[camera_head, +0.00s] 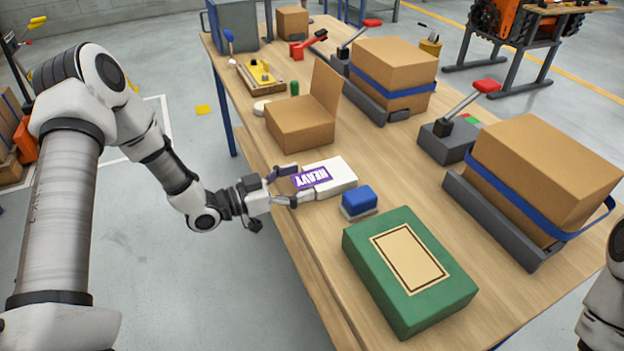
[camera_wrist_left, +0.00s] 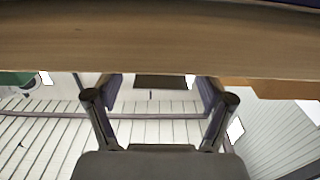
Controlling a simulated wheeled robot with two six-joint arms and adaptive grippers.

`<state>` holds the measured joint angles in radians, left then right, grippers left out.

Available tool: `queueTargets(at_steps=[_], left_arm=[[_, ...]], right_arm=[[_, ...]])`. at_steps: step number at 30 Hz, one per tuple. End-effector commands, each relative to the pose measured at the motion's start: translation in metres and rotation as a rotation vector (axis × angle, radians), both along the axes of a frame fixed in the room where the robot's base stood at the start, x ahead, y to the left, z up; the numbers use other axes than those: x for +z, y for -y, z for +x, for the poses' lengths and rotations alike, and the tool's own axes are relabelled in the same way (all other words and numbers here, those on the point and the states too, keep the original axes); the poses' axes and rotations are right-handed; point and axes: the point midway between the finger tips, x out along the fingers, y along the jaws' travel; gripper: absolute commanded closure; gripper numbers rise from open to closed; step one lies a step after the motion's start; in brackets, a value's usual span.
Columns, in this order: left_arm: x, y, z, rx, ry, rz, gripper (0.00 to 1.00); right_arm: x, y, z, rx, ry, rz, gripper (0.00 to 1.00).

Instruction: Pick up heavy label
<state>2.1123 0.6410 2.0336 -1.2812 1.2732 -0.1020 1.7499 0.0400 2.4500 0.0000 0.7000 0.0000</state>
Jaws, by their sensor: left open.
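The heavy label is a white block with a purple face reading "HEAVY" (camera_head: 325,176), lying near the table's left edge in the head view. My left gripper (camera_head: 303,183) is open at the label's near left end, one finger on each side of that end. Whether the fingers touch it I cannot tell. In the left wrist view the two open fingers (camera_wrist_left: 160,92) are spread below the wooden table edge (camera_wrist_left: 160,45), and the label cannot be made out there. My right gripper is not in view; only a piece of my right arm shows at the right edge.
An open cardboard box (camera_head: 298,124) stands just behind the label. A blue block on a pale base (camera_head: 359,199) and a green box (camera_head: 410,270) lie to its right. Strapped cartons in grey holders (camera_head: 545,170) stand along the far side. Bare wood (camera_head: 410,172) lies between.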

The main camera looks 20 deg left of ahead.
Motion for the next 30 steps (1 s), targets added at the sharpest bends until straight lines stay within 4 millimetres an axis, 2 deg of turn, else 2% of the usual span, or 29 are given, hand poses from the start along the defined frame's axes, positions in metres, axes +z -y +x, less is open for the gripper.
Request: queueTargets(at_steps=[5, 10, 11, 23, 30], left_arm=[[0.0, 0.0, 0.001, 0.002, -0.001, -0.001, 0.19], [0.0, 0.0, 0.0, 0.002, -0.001, -0.001, 0.6], [0.0, 0.0, 0.0, 0.002, -0.001, -0.001, 0.63], [0.003, 0.0, 0.0, 0.002, -0.001, -0.001, 0.63], [0.026, -0.001, 0.001, 0.003, 0.002, -0.003, 0.63]], right_arm=[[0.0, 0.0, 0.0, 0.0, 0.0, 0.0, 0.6], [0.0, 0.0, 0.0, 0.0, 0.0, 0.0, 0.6], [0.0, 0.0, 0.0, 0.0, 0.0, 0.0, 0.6], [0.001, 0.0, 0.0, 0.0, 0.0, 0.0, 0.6], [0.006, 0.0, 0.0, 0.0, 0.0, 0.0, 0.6]])
